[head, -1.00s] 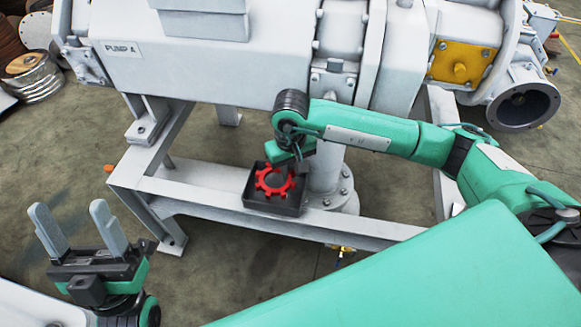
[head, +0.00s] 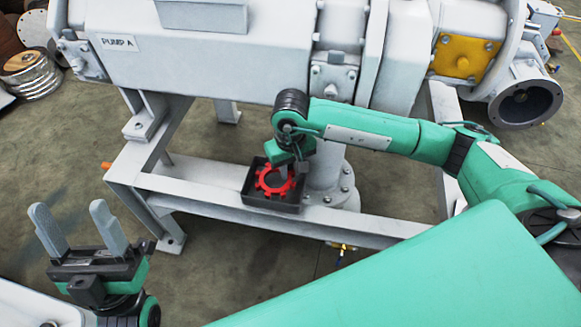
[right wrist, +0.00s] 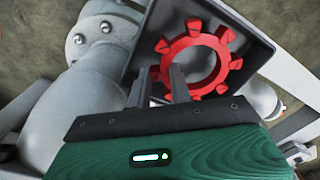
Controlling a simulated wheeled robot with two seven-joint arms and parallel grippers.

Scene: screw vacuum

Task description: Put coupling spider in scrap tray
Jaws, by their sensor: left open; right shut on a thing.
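The coupling spider (head: 263,186) is a red toothed ring, seen over the open black scrap tray (head: 272,205) in the head view. My right gripper (head: 287,168) is at the tray's right back side, shut on the spider's rim. In the right wrist view, the fingers (right wrist: 162,80) are at the near-left edge of the spider (right wrist: 222,48), with the dark tray (right wrist: 255,35) behind it. I cannot tell whether the spider touches the tray floor. My left gripper (head: 70,212) is open and empty at the lower left, far from the tray.
The tray rests on a white frame beam (head: 205,191) beside a round flanged pillar (head: 326,175). The white pump body (head: 200,75) stands above and behind. My right forearm crosses in from the right. Open floor (head: 230,275) lies in front of the beam.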

